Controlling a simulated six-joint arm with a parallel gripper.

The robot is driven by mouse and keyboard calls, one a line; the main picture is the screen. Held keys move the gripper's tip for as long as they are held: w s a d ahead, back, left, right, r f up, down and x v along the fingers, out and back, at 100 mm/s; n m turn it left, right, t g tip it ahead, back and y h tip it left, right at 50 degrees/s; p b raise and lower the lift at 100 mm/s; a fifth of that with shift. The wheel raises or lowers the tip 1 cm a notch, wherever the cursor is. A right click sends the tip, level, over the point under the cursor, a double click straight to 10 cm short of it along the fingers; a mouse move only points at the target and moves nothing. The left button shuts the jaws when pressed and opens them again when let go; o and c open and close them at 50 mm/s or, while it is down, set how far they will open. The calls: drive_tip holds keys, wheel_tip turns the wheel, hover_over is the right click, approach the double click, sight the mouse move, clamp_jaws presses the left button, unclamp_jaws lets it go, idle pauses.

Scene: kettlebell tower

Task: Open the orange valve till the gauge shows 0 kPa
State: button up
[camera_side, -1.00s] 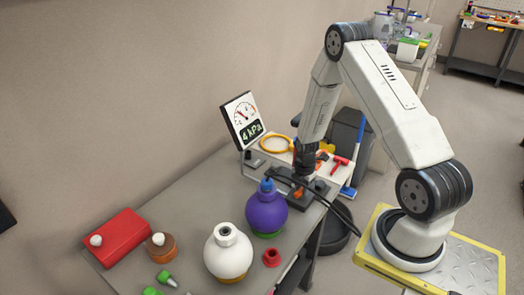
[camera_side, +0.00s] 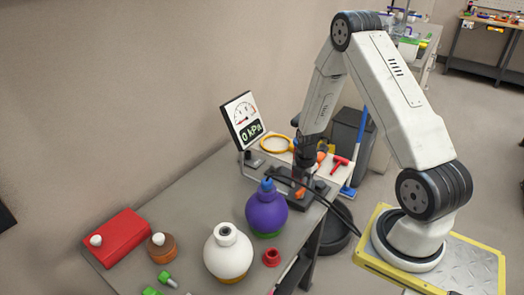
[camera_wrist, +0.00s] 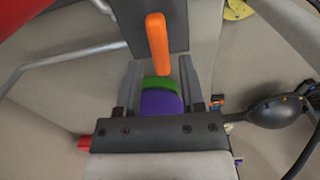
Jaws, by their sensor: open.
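The gauge (camera_side: 243,120) stands at the back of the bench and its display reads 0 kPa. The orange valve (camera_side: 299,192) is on a dark base near the bench's right edge. In the wrist view the orange valve handle (camera_wrist: 157,42) is a long bar, lying just beyond the fingertips and roughly in line with the gap between them. My gripper (camera_side: 304,168) is above the valve, pointing down. In the wrist view my gripper (camera_wrist: 159,72) has its fingers apart, with the handle clear of them. Its fingertips are hard to make out in the side view.
A purple round vessel (camera_side: 266,212) with a blue cap stands left of the valve, a white one (camera_side: 228,252) nearer the front. A red box (camera_side: 119,238), brown piece (camera_side: 161,246) and red ring (camera_side: 271,257) lie around. A black bulb (camera_wrist: 275,112) is at right in the wrist view.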

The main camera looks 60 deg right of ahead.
sight(302, 188)
drive_tip(key=shift+r, duration=1.45)
drive_tip(key=shift+r, duration=0.1)
wheel_tip(302, 188, up, 8)
drive_tip(key=shift+f, duration=0.2)
drive_tip(key=shift+a, duration=0.1)
drive_tip(key=s+a+r+m+t, duration=0.1)
drive_tip(key=a+r+m, duration=0.3)
drive_tip(key=a+m, duration=0.4)
drive_tip(key=s+a+r+m+t, duration=0.1)
drive_tip(key=s+a+r+m, duration=0.2)
drive_tip(key=a+m, duration=0.6)
drive_tip(key=a+r, duration=0.1)
drive_tip(key=a, duration=0.3)
drive_tip(key=shift+s+a+t, duration=0.15)
drive_tip(key=shift+s+t, duration=0.05)
drive_tip(key=shift+t, duration=0.1)
